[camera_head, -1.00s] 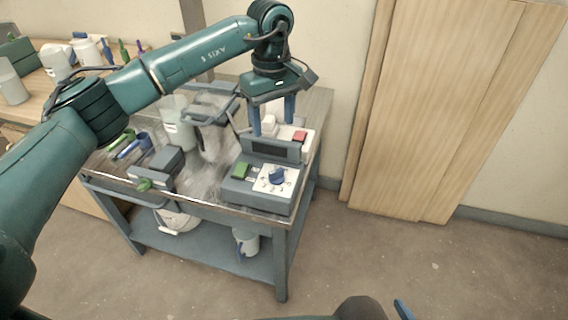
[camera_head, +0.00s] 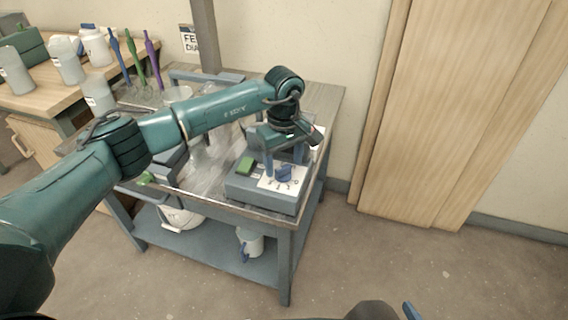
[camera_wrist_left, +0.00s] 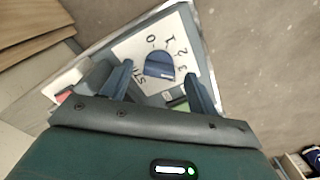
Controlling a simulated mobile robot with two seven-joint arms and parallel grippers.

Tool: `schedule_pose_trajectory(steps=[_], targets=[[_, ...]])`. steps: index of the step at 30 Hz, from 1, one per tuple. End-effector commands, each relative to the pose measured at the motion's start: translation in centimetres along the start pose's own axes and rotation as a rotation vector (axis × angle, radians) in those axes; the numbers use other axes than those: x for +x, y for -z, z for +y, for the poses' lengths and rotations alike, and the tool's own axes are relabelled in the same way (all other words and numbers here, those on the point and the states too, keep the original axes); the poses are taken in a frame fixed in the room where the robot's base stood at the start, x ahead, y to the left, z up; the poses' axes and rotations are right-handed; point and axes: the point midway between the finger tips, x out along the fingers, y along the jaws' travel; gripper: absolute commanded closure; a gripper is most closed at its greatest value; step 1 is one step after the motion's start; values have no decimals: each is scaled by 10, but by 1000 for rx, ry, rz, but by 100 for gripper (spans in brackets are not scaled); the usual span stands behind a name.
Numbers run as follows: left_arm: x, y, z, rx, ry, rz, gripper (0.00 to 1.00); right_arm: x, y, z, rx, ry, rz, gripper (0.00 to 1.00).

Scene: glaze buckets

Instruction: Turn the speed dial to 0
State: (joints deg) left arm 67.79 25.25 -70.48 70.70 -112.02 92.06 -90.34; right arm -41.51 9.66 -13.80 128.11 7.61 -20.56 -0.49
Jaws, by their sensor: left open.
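The speed dial is a blue knob (camera_head: 283,174) on a white plate (camera_head: 268,184) with printed numbers, on top of a grey control box (camera_head: 252,190). In the left wrist view the blue dial (camera_wrist_left: 159,65) lies between and just beyond the fingertips, with 0, 1, 2 and 3 printed around it. My left gripper (camera_head: 284,168) points down over the box, its blue fingers open on either side of the dial; I cannot tell if they touch it. In the left wrist view the open gripper (camera_wrist_left: 160,80) holds nothing. Part of my right arm shows at the bottom edge.
A green button (camera_head: 245,164) sits left of the dial on the box. The box stands on a grey work cart (camera_head: 285,222) with a bucket (camera_head: 180,218) and a jug (camera_head: 250,241) on its lower shelf. A wooden bench with bottles is at the left. The floor to the right is clear.

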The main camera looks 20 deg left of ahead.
Motion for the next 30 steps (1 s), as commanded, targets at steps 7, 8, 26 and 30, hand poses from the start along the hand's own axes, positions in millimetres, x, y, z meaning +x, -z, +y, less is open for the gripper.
schedule_pose_trajectory(steps=[7, 8, 26, 30], targets=[[14, 0, 0, 1, 0, 0, 40, 0, 0, 0, 1, 0, -1, 64], [14, 0, 0, 1, 0, 0, 40, 0, 0, 0, 1, 0, -1, 64], [14, 0, 0, 0, -1, 0, 74, 1, 1, 0, 0, 0, 2, 64], [14, 0, 0, 0, -1, 0, 85, 1, 1, 0, 0, 0, 2, 64]])
